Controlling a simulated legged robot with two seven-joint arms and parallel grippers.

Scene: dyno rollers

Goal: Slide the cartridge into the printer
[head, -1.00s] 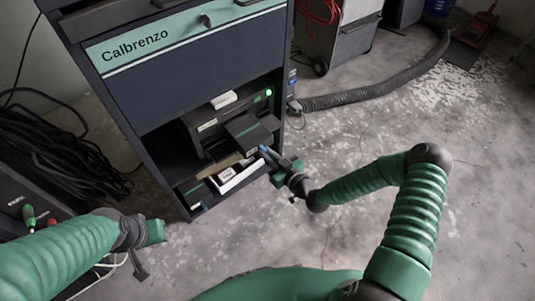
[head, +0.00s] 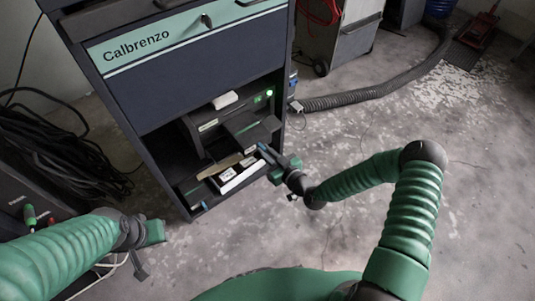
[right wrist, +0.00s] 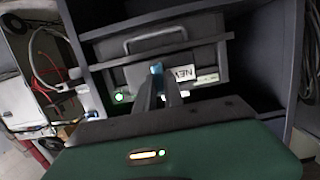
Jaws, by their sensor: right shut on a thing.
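The printer (head: 205,123) is a dark box in the lower bay of the cabinet, with a lit green lamp (head: 269,93); the lamp also shows in the right wrist view (right wrist: 119,97). My right gripper (head: 264,150) reaches in at the bay's front right. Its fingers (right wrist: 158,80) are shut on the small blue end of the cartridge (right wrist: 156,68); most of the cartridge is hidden. A "NEW" label (right wrist: 184,73) shows just beside the fingertips. My left gripper (head: 147,250) hangs left of the cabinet, away from the printer; its jaw gap is unclear.
A white-edged tray (head: 243,178) with small labelled items sits below the printer, close to my right gripper. The cabinet (head: 200,85) walls frame the bay. A thick hose (head: 345,99) lies on the floor at right.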

